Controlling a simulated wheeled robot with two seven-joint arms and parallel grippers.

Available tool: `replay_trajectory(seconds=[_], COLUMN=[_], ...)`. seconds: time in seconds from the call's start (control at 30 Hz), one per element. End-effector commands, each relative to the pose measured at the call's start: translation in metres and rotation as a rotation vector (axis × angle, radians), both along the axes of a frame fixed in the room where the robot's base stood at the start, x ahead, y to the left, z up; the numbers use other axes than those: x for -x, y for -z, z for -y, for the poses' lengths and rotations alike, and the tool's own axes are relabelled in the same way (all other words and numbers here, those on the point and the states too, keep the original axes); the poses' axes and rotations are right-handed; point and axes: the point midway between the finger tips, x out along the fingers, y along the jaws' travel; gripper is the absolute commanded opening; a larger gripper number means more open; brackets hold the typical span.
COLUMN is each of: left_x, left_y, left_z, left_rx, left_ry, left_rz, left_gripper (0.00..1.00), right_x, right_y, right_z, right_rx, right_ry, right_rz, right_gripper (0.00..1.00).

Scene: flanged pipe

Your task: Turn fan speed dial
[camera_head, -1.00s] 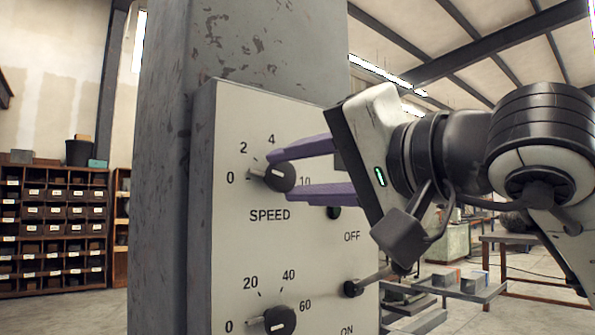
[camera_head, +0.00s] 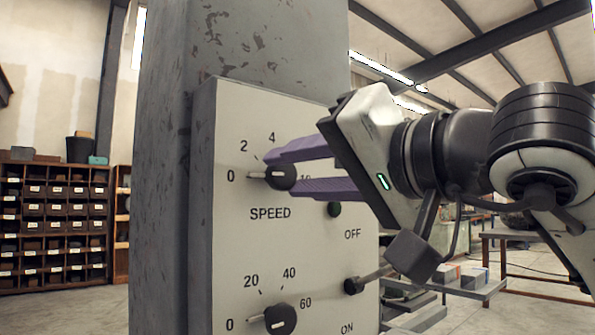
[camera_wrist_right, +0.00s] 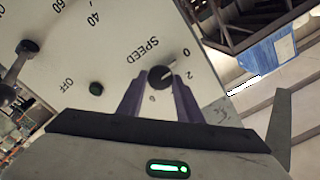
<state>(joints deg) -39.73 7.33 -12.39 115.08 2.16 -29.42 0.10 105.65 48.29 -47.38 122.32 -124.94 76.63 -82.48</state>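The black speed dial (camera_head: 281,177) sits high on the pale control panel (camera_head: 235,235), above the word SPEED. Its white mark lies about level, on the side of the 0. My right gripper (camera_head: 282,171) reaches in from the right with its purple fingers on either side of the dial. In the right wrist view the dial (camera_wrist_right: 162,77) sits between the two fingertips, which appear to touch its sides. The fingers cover part of the scale's right side. My left gripper is not in view.
A second dial (camera_head: 280,319) is lower on the panel. A green button (camera_head: 334,209) and a lever switch (camera_head: 354,286) are to the right, close below my right gripper. The panel is mounted on a thick grey column (camera_head: 165,150). Shelves stand at the far left.

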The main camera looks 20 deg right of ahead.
Motion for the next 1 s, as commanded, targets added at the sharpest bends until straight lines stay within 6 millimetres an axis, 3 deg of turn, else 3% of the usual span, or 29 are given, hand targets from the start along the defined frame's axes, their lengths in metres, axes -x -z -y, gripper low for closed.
replay_trajectory(seconds=[0.03, 0.1, 0.47, 1.0], left_x=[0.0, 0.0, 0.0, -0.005], left_y=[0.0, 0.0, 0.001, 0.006], left_z=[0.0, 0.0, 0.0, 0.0], left_rx=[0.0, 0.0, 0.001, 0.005], left_ry=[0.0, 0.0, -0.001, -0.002], left_rz=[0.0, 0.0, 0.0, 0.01], left_gripper=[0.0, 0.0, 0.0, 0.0], right_x=[0.0, 0.0, 0.004, 0.088], right_y=[0.002, 0.001, 0.0, 0.001], right_z=[-0.001, -0.001, 0.002, 0.032], right_rx=[0.004, 0.003, 0.0, 0.001], right_ry=[-0.001, -0.001, 0.0, 0.001], right_rz=[-0.003, -0.002, 0.001, 0.0], right_gripper=[0.39, 0.51, 0.51, 0.51])
